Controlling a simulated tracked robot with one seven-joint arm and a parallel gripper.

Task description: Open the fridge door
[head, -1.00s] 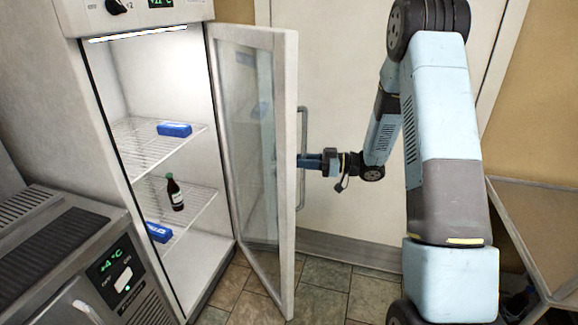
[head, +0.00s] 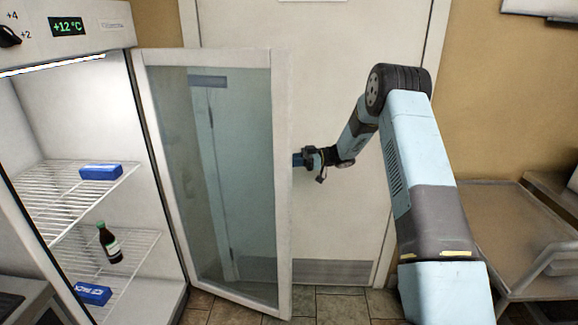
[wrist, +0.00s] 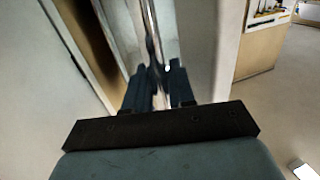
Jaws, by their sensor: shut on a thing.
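The fridge door (head: 283,200), a white frame with a glass pane, stands swung open at the right side of the fridge (head: 160,220). My gripper (head: 298,160) is at the free edge of the door, on its outer side, about mid-height. In the wrist view, my gripper (wrist: 157,85) has its two dark fingers on either side of the door's shiny metal handle (wrist: 152,42) and is shut on it. In the head view the handle is hidden behind the door frame.
Inside the fridge, wire shelves (head: 60,185) hold blue packs (head: 101,172) and a dark bottle (head: 109,243). A white room door (head: 330,100) stands behind the fridge door. A metal table (head: 500,235) is at the right. Tiled floor (head: 335,308) shows below.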

